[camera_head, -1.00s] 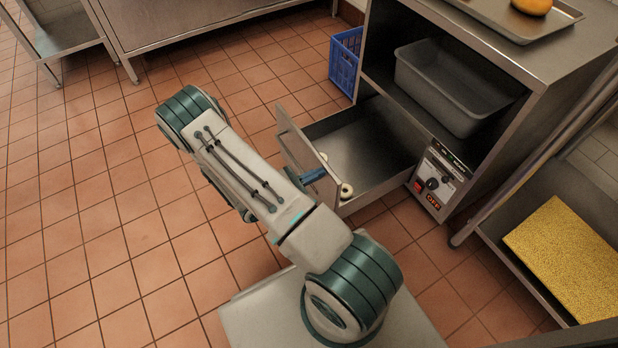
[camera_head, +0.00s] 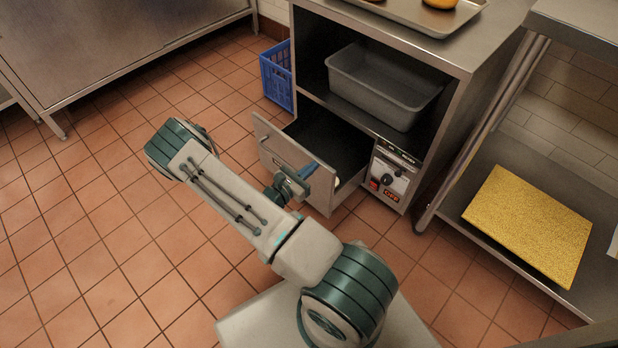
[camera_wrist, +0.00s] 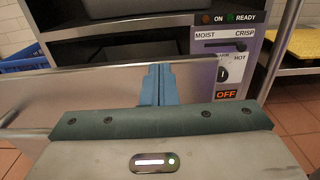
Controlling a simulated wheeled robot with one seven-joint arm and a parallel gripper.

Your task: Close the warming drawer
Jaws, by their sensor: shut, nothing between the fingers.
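The warming drawer (camera_head: 262,145) is a steel drawer at the bottom of the steel cabinet, and it stands partly open. Its front panel also shows in the wrist view (camera_wrist: 110,92). My gripper (camera_head: 309,172) is shut and empty, with its blue fingers at the right part of the drawer front. In the wrist view the fingers (camera_wrist: 158,80) rise in front of the panel and reach its top edge. I cannot tell whether they touch it.
A control panel (camera_head: 388,182) with a knob sits right of the drawer. A grey tub (camera_head: 385,88) stands on the shelf above. A blue crate (camera_head: 277,77) is left of the cabinet. A steel rack with a yellow slab (camera_head: 530,225) stands at right. Floor at left is clear.

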